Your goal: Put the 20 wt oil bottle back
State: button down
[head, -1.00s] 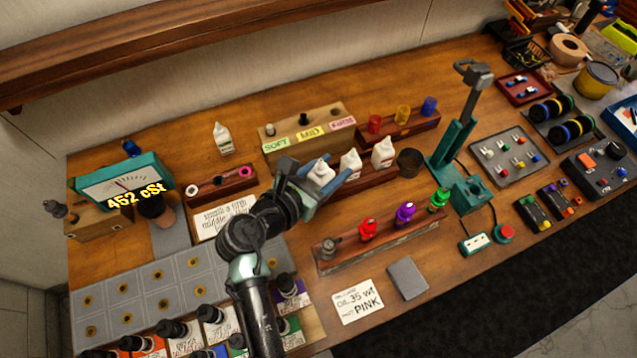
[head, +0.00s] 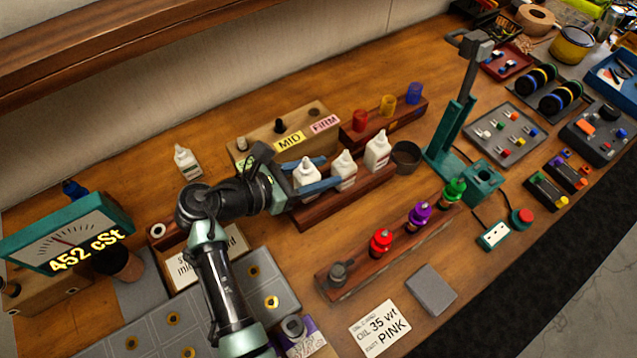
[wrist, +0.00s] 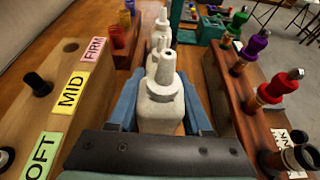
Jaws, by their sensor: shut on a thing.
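My gripper (head: 310,180) is shut on a white oil bottle (head: 306,178) with a pointed nozzle. The same bottle shows between my blue fingers in the wrist view (wrist: 162,100). It stands upright at the left end of a dark wooden rack (head: 345,205). Two more white bottles, a middle one (head: 344,170) and a right one (head: 377,151), stand in the rack to its right. The held bottle's label is not readable, and I cannot tell whether its base is fully seated. Another white bottle (head: 187,162) stands alone at the back left.
A block marked MID and FIRM (head: 270,138) stands close behind the rack. A teal press (head: 462,130) stands to the right. A gauge (head: 65,235) reads 452 cSt. A card (head: 380,328) says 35 wt, PINK.

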jog(key=shift+f, duration=2)
jog(key=shift+f, duration=0.1)
jog(key=shift+c, duration=1.7)
grip_release()
jog(key=shift+a, duration=0.15)
jog(key=v, duration=1.2)
jog(key=shift+b, duration=0.45)
